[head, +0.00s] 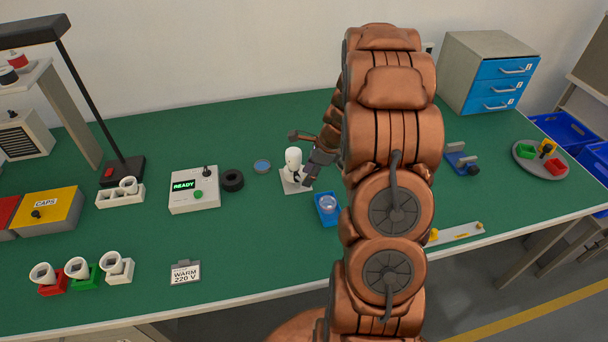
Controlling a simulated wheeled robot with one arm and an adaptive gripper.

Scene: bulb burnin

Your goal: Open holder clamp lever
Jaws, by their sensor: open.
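A white upright cylindrical piece (292,157) stands on a light grey base plate (287,186) near the middle of the green bench; it looks like the holder. My gripper (302,160) is at its right side, with one dark finger reaching behind its top and another low by its right side. The jaws are apart. I cannot tell whether either finger touches the holder. The clamp lever cannot be made out, as the dark fingers cover that side. A blue clamp-like fixture (461,161) with grey parts stands to the right of my arm.
A blue tray (322,217) with a clear round item sits just in front of the holder. A black ring (232,180), a blue disc (262,166) and a control box reading READY (194,194) are to the left. My arm hides the bench's centre right.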

